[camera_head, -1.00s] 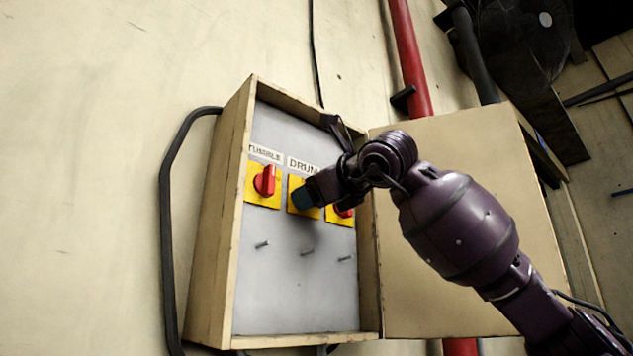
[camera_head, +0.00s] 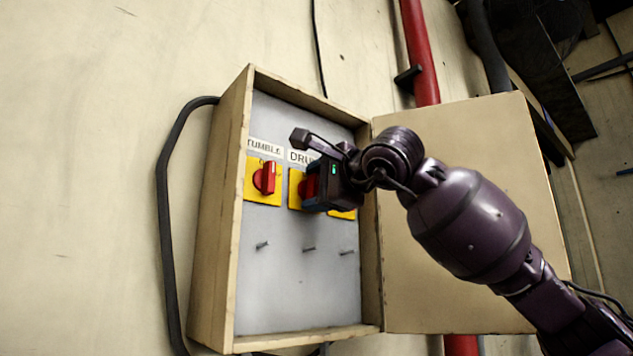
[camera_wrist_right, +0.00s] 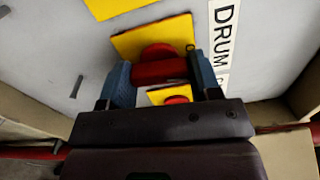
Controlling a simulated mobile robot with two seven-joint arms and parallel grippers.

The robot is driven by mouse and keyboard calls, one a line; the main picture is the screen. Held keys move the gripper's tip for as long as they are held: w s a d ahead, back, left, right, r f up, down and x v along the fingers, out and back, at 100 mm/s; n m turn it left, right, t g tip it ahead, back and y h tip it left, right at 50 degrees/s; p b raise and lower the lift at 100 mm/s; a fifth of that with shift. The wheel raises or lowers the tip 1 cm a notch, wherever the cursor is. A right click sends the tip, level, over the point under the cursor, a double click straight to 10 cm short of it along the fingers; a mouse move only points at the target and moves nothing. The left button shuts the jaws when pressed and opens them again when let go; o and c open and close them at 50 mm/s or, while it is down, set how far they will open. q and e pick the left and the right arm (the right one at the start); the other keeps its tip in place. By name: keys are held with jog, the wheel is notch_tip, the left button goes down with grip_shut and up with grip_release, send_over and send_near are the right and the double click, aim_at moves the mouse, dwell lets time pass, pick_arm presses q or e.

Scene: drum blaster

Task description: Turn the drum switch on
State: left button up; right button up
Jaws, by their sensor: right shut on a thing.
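The drum switch is a red knob on a yellow plate (camera_head: 295,190) under a "DRUM" label (camera_head: 301,156), in the middle of the switch row. My right gripper (camera_head: 314,188) is at this knob, with its body covering part of the plate. In the right wrist view the red knob (camera_wrist_right: 160,70) sits between the two blue fingertips of the right gripper (camera_wrist_right: 162,82), which is shut on it. The knob's exact angle is hard to tell. My left gripper is not in view.
The switches sit in an open wooden box (camera_head: 220,215) on the wall. The tumble switch (camera_head: 264,178) is to the left. A third yellow plate (camera_head: 343,214) is mostly hidden behind my gripper. The box door (camera_head: 450,290) stands open at right. Several pegs stick out below.

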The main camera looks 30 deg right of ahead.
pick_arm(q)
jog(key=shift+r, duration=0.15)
pick_arm(e)
jog(key=shift+n, duration=0.6)
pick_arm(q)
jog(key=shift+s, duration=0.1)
pick_arm(e)
jog(key=o, duration=0.9)
jog(key=shift+s, duration=0.15)
pick_arm(q)
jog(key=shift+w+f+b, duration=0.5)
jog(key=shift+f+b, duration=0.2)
jog(key=shift+b, duration=0.4)
pick_arm(e)
jog(key=shift+s+d, duration=0.2)
jog(key=shift+s, duration=2.45)
jog(key=shift+s+d, duration=0.2)
jog(key=shift+s, duration=2.4)
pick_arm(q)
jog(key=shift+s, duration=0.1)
